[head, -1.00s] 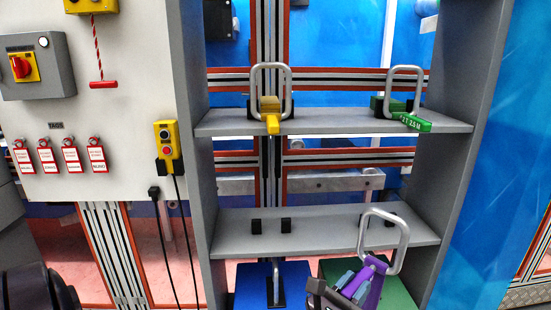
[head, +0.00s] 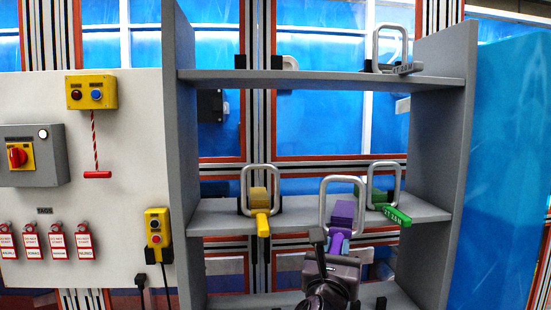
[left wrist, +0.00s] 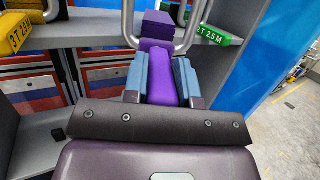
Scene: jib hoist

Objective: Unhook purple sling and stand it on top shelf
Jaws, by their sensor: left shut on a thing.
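The purple sling (head: 340,215) has a purple body and a grey metal loop. My left gripper (head: 337,243) is shut on it and holds it upright in front of the middle shelf, between the yellow and green slings. In the left wrist view the blue-grey fingers (left wrist: 161,80) clamp the purple sling (left wrist: 161,60) from both sides. The top shelf (head: 330,80) is above it, with a grey sling (head: 395,66) standing at its right and a black block (head: 240,62) at its left. My right gripper is not in view.
The middle shelf (head: 300,216) carries a yellow sling (head: 259,207) at left and a green sling (head: 385,203) at right, close to the held sling. Grey side panels (head: 185,150) bound the rack. A control panel (head: 95,93) is at left.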

